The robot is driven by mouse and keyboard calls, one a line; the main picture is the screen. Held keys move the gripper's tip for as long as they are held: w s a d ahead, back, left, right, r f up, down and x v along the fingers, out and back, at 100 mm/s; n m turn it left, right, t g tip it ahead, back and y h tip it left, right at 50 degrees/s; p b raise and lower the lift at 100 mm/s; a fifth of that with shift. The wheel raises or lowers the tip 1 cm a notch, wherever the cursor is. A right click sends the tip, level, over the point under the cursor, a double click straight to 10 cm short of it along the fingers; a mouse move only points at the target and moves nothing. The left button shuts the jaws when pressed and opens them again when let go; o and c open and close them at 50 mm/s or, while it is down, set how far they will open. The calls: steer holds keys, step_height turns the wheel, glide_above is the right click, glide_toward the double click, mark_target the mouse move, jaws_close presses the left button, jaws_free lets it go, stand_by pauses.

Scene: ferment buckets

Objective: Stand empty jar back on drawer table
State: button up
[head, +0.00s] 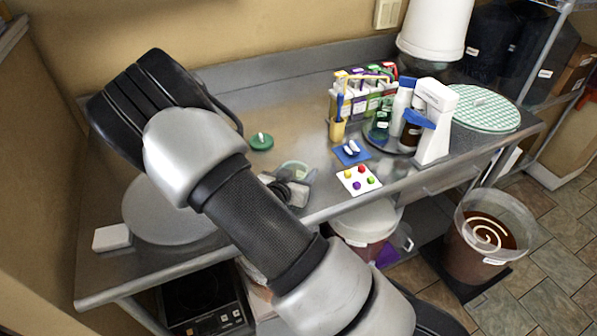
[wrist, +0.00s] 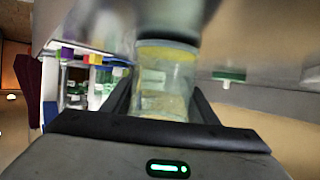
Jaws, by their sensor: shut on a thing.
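The clear jar (wrist: 163,85) is between the two fingers of my gripper (wrist: 165,105) in the wrist view, with a yellowish band at one end. It looks see-through, with no clear contents. In the head view, only part of the jar (head: 296,168) shows past my gripper (head: 290,187). My gripper is shut on it over the front part of the steel drawer table (head: 300,105). I cannot tell whether the jar's base touches the tabletop. A green lid with a white knob (head: 261,142) lies behind the jar on the table; a green piece also shows in the wrist view (wrist: 229,75).
Right of the jar are a blue pad (head: 351,153), a white card with coloured dots (head: 359,180), a bottle rack (head: 362,95) and a white dispenser (head: 434,120). A large round lid (head: 160,215) lies left. Buckets stand below the front edge. Bare steel lies behind the jar.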

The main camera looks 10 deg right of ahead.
steer(key=o, duration=1.4)
steer(key=shift+c, duration=0.2)
